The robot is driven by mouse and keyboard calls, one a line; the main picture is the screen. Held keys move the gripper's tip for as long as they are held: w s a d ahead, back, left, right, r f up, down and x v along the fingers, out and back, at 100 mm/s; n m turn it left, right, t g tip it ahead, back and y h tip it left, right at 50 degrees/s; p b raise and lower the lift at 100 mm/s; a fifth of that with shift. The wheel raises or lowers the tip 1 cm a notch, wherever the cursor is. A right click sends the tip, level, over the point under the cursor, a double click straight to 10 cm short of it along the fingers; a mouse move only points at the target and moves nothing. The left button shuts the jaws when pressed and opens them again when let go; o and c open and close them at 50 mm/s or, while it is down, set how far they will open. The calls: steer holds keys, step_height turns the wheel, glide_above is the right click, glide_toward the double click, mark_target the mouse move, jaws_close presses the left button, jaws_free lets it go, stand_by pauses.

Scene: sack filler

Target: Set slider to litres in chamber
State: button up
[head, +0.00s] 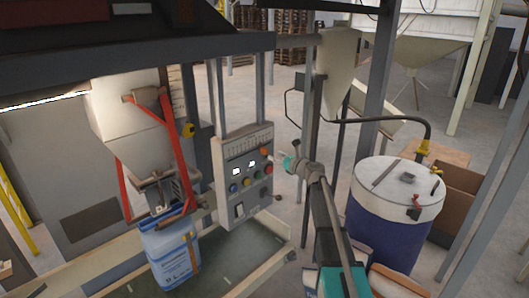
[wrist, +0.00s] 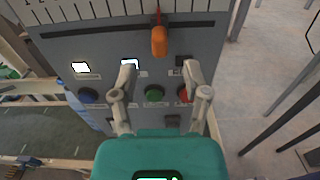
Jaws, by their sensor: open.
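The slider's orange knob (wrist: 159,42) sits in a dark horizontal slot on the grey control panel (wrist: 60,50), right of the slot's middle. A thin red pointer rises from it to a white scale (wrist: 100,10), whose numbers I cannot read. My gripper (wrist: 160,72) is open and empty, its fingertips on either side of the knob's line but short of it in the picture. In the head view my gripper (head: 276,160) is at the panel's right side, by the orange knob (head: 264,152). The pale chamber (head: 130,110) hangs left of the panel, with a narrow marked strip (head: 177,90) beside it.
Below the slot are lit displays (wrist: 81,68) and blue, green and red buttons (wrist: 154,93), close under my fingers. A blue-and-white sack (head: 173,255) is under the chamber's spout. A blue drum (head: 385,235) stands to the right. Grey posts (head: 310,110) flank the panel.

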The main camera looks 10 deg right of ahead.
mark_target(267, 152)
steer(key=x, duration=0.6)
steer(key=shift+w+a, duration=0.2)
steer(key=shift+w, duration=0.05)
jaws_close()
